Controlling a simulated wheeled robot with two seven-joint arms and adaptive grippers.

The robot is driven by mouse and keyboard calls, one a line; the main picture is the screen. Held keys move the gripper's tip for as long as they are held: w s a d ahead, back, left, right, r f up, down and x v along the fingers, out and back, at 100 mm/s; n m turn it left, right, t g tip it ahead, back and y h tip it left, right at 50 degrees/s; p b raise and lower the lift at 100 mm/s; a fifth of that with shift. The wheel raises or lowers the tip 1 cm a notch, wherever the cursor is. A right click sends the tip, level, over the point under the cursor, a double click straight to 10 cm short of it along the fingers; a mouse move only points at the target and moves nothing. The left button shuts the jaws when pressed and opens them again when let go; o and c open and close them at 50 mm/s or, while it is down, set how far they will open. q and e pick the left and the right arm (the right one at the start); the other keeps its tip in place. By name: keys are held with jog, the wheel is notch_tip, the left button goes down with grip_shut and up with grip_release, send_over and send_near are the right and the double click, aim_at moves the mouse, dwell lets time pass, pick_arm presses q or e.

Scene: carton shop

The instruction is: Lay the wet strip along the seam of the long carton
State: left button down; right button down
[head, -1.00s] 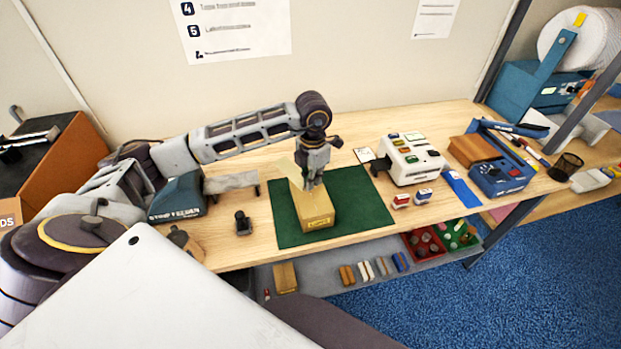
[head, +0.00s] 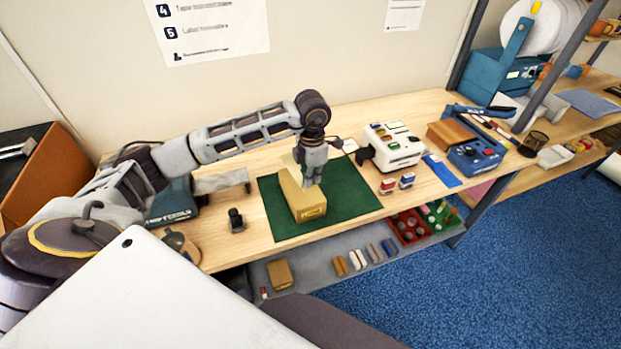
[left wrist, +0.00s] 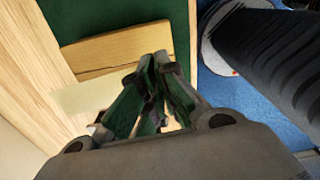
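The long carton (head: 311,206) is a tan box lying on the green mat (head: 350,200). It also shows in the left wrist view (left wrist: 120,48) as a tan bar on the mat. My left gripper (head: 312,183) points down over the carton, its fingers nearly together; they also show close up in the left wrist view (left wrist: 157,62). A pale strip (left wrist: 85,97) runs from the left to the fingers, seemingly pinched between them; part of it shows behind the gripper in the head view (head: 288,163). The fingers hide the pinch itself. My right gripper is not in view.
A white machine (head: 392,147) stands right of the mat, with small red and blue stamps (head: 388,186) before it. A blue tool holder (head: 475,158) is farther right. A small black item (head: 236,220) stands left of the mat. A lower shelf holds blocks and bins.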

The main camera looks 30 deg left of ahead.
aim_at(312, 199)
pick_arm(q)
jog(key=shift+w+d, duration=0.1)
jog(key=shift+w, duration=0.05)
jog(key=shift+m, duration=0.5)
jog(key=shift+f, duration=0.1)
jog(key=shift+f, duration=0.3)
jog(key=shift+f+b, duration=1.1)
jog(key=shift+f, duration=0.85)
jog(key=shift+f+b, duration=0.75)
jog(key=shift+f, duration=0.15)
jog(key=shift+f+b, duration=0.15)
jog(key=shift+b, duration=0.2)
jog(key=c, duration=2.2)
grip_release()
